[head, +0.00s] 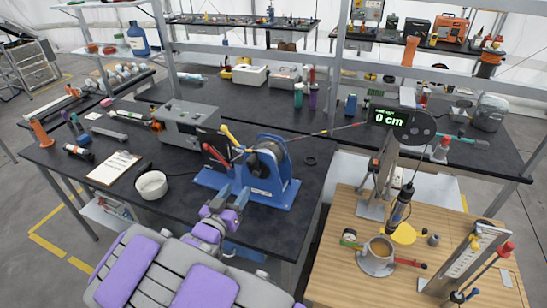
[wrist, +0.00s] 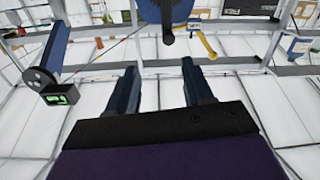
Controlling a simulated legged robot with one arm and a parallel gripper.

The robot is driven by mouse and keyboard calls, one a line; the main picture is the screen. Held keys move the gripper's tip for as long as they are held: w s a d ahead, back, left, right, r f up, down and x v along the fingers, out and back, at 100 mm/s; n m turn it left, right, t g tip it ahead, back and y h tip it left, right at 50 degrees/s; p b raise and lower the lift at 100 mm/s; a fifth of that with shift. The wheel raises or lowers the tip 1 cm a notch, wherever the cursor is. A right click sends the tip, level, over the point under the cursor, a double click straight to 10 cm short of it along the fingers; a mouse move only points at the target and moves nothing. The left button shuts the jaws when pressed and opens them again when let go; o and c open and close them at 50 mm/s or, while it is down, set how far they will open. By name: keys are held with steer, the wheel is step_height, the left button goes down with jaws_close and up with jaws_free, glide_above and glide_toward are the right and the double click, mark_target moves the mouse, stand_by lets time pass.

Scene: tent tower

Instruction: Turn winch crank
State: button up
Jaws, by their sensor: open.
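A blue winch (head: 278,178) with a grey drum stands on the dark workbench. A cable runs from it to the right. A yellow handle (head: 232,138) and a red handle (head: 219,156) show at its left side; I cannot tell which belongs to the crank. My gripper (head: 234,196) is in front of the winch, fingers pointing towards it. In the wrist view my gripper (wrist: 162,78) is open and empty. Beyond the fingers, the blue winch (wrist: 180,8) shows at the top edge, with a dark arm end below it and a yellow handle (wrist: 200,42) to the right.
A grey box (head: 188,125) stands left of the winch. A white bowl (head: 151,185) and a clipboard (head: 114,168) lie at the bench's front left. A display (head: 391,118) reads 0 cm beside a dark wheel (head: 414,126). A wooden table (head: 335,270) with a mug is at right.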

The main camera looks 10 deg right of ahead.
steer(key=w+a, duration=0.3)
steer(key=b, duration=0.1)
glide_toward(256, 158)
steer(key=x, duration=0.3)
steer(key=b+x, duration=0.1)
steer(key=x, duration=0.6)
steer(key=shift+w+f, duration=0.15)
steer(key=shift+w, duration=0.1)
steer(key=shift+w+a, duration=0.15)
steer(key=shift+a, duration=0.95)
steer(key=shift+d, duration=0.3)
steer(key=c, duration=0.3)
steer(key=shift+d, duration=0.5)
steer(key=c, duration=0.6)
steer(key=shift+a, duration=0.25)
jaws_close()
